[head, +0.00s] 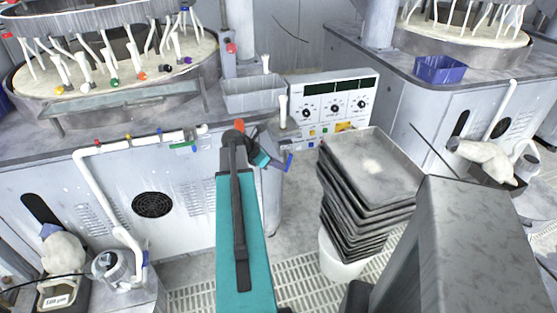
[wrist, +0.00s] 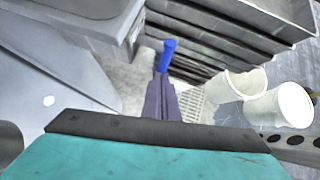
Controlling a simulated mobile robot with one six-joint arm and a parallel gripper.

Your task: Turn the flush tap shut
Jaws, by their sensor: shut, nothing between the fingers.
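A white pipe runs along the front of the left bench in the head view. It carries small taps with red, yellow and blue marks, and a green-handled tap (head: 183,146) at its right end. I cannot tell for certain which one is the flush tap. My gripper (head: 288,162) is to the right of the green handle, apart from it, in front of the bench corner. In the wrist view my gripper (wrist: 167,58) shows its blue tips together, with nothing between them. No tap can be made out in the wrist view.
A stack of dark trays (head: 370,165) stands on a white bucket (head: 342,258) to the right of my gripper. A control panel (head: 334,104) stands behind. The wrist view shows the trays (wrist: 225,30) and white containers (wrist: 280,107) close by. Grated floor lies between.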

